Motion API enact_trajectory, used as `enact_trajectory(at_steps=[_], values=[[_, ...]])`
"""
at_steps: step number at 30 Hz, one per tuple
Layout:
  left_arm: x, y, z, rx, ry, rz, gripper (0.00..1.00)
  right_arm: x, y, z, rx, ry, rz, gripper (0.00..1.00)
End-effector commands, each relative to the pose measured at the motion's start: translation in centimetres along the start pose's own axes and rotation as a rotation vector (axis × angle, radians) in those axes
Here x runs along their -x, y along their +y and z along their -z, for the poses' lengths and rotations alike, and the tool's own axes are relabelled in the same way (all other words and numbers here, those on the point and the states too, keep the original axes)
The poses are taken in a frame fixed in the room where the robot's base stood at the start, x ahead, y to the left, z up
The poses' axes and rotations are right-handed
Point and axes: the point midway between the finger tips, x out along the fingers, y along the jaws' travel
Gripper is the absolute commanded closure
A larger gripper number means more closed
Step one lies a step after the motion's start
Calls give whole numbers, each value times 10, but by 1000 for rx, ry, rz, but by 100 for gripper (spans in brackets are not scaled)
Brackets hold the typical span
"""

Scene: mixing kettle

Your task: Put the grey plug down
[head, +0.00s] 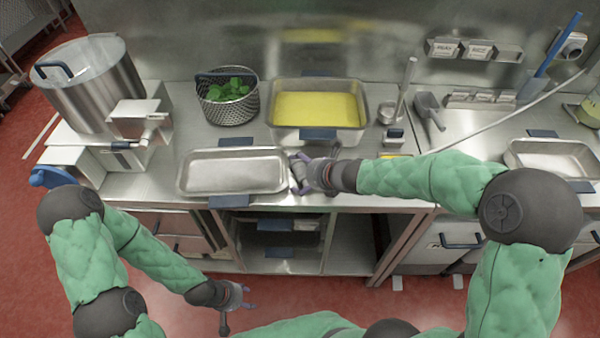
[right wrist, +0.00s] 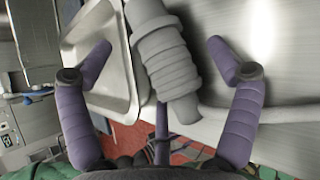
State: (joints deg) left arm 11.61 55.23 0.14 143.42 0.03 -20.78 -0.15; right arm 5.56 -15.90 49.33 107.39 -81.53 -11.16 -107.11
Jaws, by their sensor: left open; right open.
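The grey plug (right wrist: 168,62) is a ribbed, stubby cylinder. In the right wrist view it lies between the two spread purple fingers of my right gripper (right wrist: 160,48), with a visible gap on each side. In the head view my right gripper (head: 299,173) is low at the front of the steel counter, at the right end of the empty shallow tray (head: 235,170). The plug is mostly hidden by the hand there. My left gripper (head: 243,297) is open and empty, low in front of the counter over the red floor.
Behind stand a deep pan of yellow contents (head: 317,110) and a perforated basket of green leaves (head: 228,102). A large steel kettle (head: 92,80) is at the left. Another shallow tray (head: 552,160) lies at the right. Open shelves (head: 290,240) are below the counter.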

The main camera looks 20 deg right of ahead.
Motion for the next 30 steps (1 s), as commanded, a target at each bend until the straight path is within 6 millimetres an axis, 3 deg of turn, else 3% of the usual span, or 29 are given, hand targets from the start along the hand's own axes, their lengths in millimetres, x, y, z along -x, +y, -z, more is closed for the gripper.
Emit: enact_trajectory(at_steps=[9, 11, 16, 20, 21, 30], values=[[-2, -1, 0, 0, 0, 0, 49, -6, 0, -1, 0, -1, 0, 10], [-2, -1, 0, 0, 0, 0, 49, -6, 0, -1, 0, -1, 0, 24], [-2, -1, 0, 0, 0, 0, 49, -6, 0, -1, 0, 0, 0, 72], [-2, -1, 0, 0, 0, 0, 49, -6, 0, 0, 0, 0, 0, 74], [-2, -1, 0, 0, 0, 0, 49, -6, 0, -1, 0, -1, 0, 80], [0, 0, 0, 0, 0, 0, 49, -4, 1, -2, 0, 0, 0, 80]])
